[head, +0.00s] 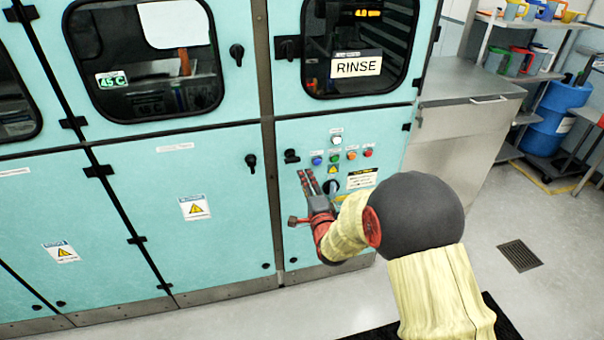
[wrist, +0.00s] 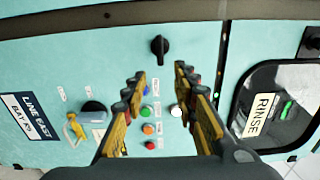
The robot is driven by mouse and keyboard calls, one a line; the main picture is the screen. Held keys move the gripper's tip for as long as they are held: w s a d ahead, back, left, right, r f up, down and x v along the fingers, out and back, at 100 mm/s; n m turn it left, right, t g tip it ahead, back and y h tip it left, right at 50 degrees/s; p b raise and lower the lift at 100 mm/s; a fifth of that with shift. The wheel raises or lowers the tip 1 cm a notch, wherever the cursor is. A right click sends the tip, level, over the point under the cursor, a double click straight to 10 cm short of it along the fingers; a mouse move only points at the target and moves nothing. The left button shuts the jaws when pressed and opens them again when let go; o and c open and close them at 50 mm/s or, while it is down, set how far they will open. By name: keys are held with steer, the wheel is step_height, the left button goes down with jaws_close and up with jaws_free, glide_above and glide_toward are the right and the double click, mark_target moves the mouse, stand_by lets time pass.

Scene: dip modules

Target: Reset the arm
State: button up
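My gripper (head: 305,172) is in front of the turquoise cabinet's control panel, at the end of my arm in its yellowish sleeve. In the wrist view my gripper (wrist: 160,70) is open, with its two fingers apart and nothing between their tips. Blue, green, orange and red buttons and a white one show around and between the fingers. A black latch handle (wrist: 159,46) is beyond the fingertips. A black rotary knob (wrist: 94,112) sits left of the fingers; in the head view the knob (head: 332,187) is just right of the gripper. Whether the fingers touch the panel is unclear.
A steel counter (head: 462,120) stands to the right, with shelves of containers and blue drums (head: 552,117) beyond. The floor near the drain grate (head: 520,255) is clear.

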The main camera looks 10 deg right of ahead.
steer(key=shift+s, duration=0.75)
